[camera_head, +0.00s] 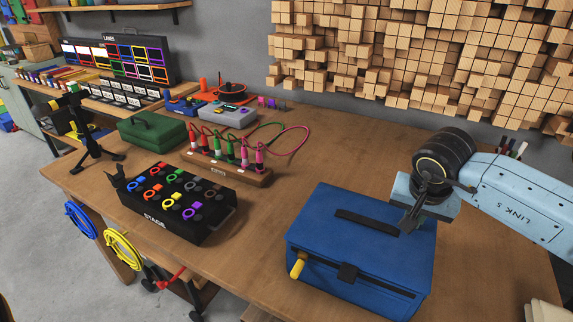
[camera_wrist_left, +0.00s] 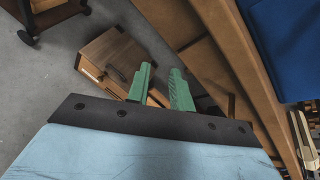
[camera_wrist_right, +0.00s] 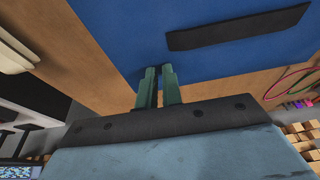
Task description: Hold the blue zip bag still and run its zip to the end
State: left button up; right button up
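The blue zip bag (camera_head: 360,250) sits closed-looking and upright on the table's right part, a black strap handle on its lid. Its dark zip line runs along the front; a yellow pull (camera_head: 298,266) sticks out at the left end. A black patch (camera_head: 347,273) lies mid-front. My right gripper (camera_head: 410,220) is at the bag's back right edge. In the right wrist view its fingers (camera_wrist_right: 159,78) are close together at that edge, a narrow gap with something dark between the tips. My left gripper (camera_wrist_left: 163,88) is open and empty, low off the table's front; the head view does not show it.
A black stage box (camera_head: 180,205) with coloured rings stands left of the bag. A wooden rack with coloured plugs (camera_head: 228,160) and looped cables stands behind. A green case (camera_head: 152,132) is further left. Bare table lies between rack and bag.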

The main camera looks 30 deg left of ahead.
pick_arm(q)
jog(key=shift+d, duration=0.1)
grip_shut()
jog(key=s+d+r+m+g+h, duration=0.2)
jog(key=d+r+m+g+h, duration=0.6)
jog(key=m+h, duration=0.6)
jog(key=w+a+r+m+g+y, duration=0.2)
jog(key=w+a+r+m, duration=0.45)
jog(key=a+r, duration=0.25)
jog(key=w+a+r+m+g+y, duration=0.1)
jog(key=w+a+r+m+g, duration=0.2)
jog(key=w+a+r+m, duration=0.35)
jog(key=n, duration=0.1)
send_near(298, 266)
jog(key=d+f, duration=0.3)
jog(key=f, duration=0.2)
jog(key=shift+s+d+f, duration=0.25)
jog(key=shift+s+f, duration=0.15)
jog(key=shift+s, duration=0.05)
